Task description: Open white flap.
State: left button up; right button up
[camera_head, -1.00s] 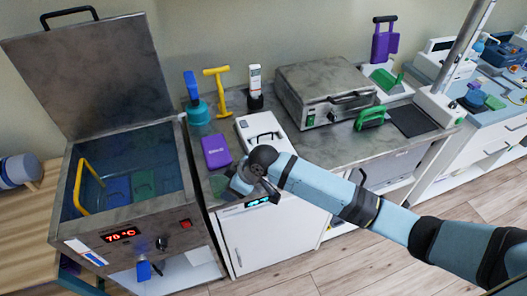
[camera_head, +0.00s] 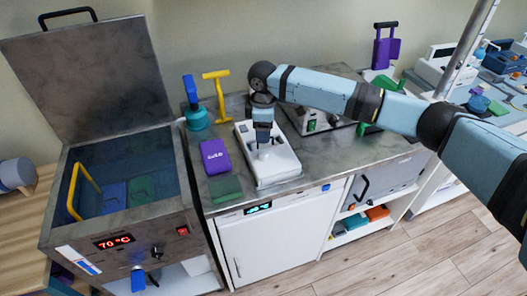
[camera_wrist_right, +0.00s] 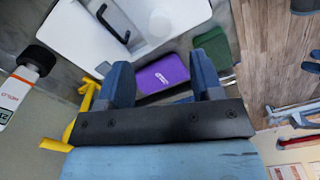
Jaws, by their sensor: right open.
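The white flap (camera_head: 277,168) is the flat lid of a white unit set in the grey counter, and it lies closed. Its black handle shows in the wrist view (camera_wrist_right: 112,24); in the head view my arm partly covers it. My right gripper (camera_head: 263,142) points down over the flap, near its handle, in the head view. In the wrist view its two blue fingers (camera_wrist_right: 163,75) are apart with nothing held between them. The handle lies beyond the fingers, up and to the left, clear of them. My left gripper is in neither view.
A purple pack (camera_head: 215,156) and a green pad (camera_head: 225,188) lie left of the flap. A yellow T-shaped tool (camera_head: 217,95) and a teal-based bottle (camera_head: 197,115) stand behind. The steel bath (camera_head: 120,190) at left has its lid up. A steel box is behind my arm.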

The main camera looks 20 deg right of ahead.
aim_at(263, 152)
notch_tip(263, 152, down, 9)
jog(key=shift+f, duration=0.2)
grip_shut()
dwell(0.3)
